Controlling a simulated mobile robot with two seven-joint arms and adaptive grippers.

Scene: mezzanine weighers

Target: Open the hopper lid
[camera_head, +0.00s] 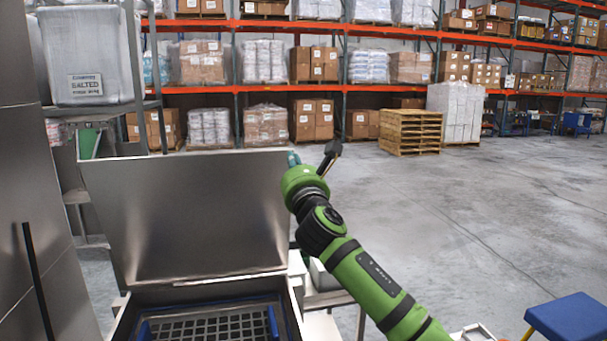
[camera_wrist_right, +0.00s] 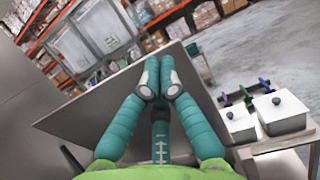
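The hopper lid (camera_head: 190,215) is a flat steel panel. It stands raised, leaning back from the rear of the hopper (camera_head: 292,308), whose mouth is uncovered. In the right wrist view the lid (camera_wrist_right: 95,118) lies behind my fingers. My right gripper (camera_head: 293,158) is at the lid's upper right corner, largely hidden by its own green wrist. In the wrist view its teal fingers (camera_wrist_right: 159,72) are drawn together with nothing visible between them. Whether they touch the lid cannot be told. My left gripper is not in view.
A dark grate (camera_head: 215,328) with blue side pieces lies inside the hopper. Steel panelling (camera_head: 30,190) stands close on the left, with a rack holding a white bin (camera_head: 88,55) behind. A blue-topped stool (camera_head: 570,318) stands lower right.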

